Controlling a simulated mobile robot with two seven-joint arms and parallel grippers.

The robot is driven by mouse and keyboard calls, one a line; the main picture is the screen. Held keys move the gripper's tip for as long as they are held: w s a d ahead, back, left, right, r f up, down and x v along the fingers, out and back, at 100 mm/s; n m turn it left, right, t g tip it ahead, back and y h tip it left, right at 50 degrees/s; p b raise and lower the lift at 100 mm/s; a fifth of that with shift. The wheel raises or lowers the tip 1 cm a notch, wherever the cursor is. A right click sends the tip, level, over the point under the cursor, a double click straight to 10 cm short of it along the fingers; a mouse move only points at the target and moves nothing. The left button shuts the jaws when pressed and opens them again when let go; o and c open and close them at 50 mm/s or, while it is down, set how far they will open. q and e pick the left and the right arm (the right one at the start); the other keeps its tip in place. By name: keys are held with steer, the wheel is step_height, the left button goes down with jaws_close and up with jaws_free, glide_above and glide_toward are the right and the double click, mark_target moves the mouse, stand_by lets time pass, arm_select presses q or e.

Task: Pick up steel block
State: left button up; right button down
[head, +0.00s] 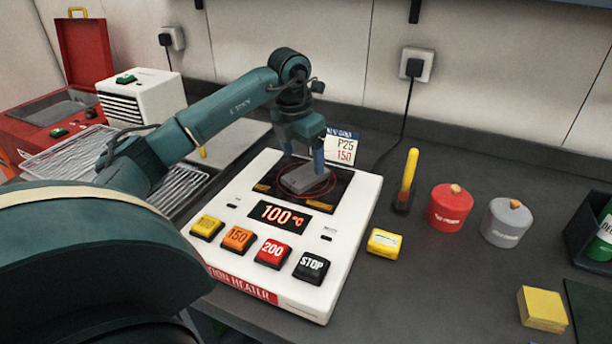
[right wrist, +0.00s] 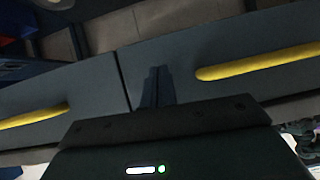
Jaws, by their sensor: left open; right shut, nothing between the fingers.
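The steel block (head: 308,179) is a flat grey slab lying on the black plate of the white induction heater (head: 345,215), inside a red ring. My left gripper (head: 302,165) is open just above the block, its fingers pointing down on either side of it. I cannot tell whether the fingers touch the block. My right gripper (right wrist: 157,85) shows only in the right wrist view, shut and empty, in front of dark drawer fronts with yellow handles.
The heater display (head: 277,214) reads 100 °C, with several buttons below. To its right stand a yellow stick in a holder (head: 407,180), a yellow box (head: 384,242), a red pot (head: 450,207) and a grey pot (head: 506,221). A wire rack (head: 180,188) stands left.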

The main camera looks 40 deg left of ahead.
mark_target(306, 174)
arm_select(q)
steer(key=f, duration=0.4)
steer(key=shift+w+d, duration=0.15)
steer(key=shift+w, duration=0.1)
steer(key=shift+c, duration=0.4)
steer(key=c, duration=1.5)
steer(key=shift+r, duration=0.15)
jaws_close()
